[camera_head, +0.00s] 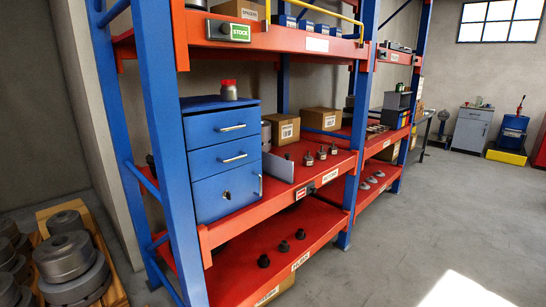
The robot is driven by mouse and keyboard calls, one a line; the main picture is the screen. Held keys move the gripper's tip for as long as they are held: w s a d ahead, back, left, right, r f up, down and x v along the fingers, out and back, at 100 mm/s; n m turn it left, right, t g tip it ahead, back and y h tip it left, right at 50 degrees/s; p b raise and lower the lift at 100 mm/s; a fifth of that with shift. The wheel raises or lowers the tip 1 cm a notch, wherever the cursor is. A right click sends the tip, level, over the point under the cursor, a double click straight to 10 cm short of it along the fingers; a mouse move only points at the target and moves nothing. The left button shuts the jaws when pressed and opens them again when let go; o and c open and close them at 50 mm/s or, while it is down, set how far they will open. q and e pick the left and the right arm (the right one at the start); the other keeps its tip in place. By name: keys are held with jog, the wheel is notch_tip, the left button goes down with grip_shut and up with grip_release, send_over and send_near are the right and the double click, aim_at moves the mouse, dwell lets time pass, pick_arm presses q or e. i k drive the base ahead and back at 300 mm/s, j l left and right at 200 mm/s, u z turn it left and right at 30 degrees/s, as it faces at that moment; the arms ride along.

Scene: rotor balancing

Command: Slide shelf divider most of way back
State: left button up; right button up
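A flat grey panel (279,167), which looks like the shelf divider, stands upright on the red middle shelf (325,166). It is just right of the blue drawer cabinet (222,158), and its front end is near the shelf's front edge. Several small dark parts with light bases (308,159) stand to its right on the same shelf. Neither of my grippers is in view, and nothing is touching the panel.
Cardboard boxes (281,128) stand behind the panel on the middle shelf. A blue rack post (172,150) rises at the left front. Heavy grey rotors (66,256) sit on a pallet at lower left. The floor (430,220) to the right is clear.

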aim_at(282, 169)
jog(key=i+l+u, duration=0.1)
jog(key=l, duration=0.45)
jog(key=i+l+u, duration=0.15)
jog(key=l, duration=0.4)
jog(key=i+l+u, duration=0.1)
jog(key=i, duration=0.25)
jog(key=i+l+u, duration=0.15)
jog(key=i, duration=0.25)
jog(key=i+l+u, duration=0.1)
jog(key=i, duration=0.25)
jog(key=l, duration=0.1)
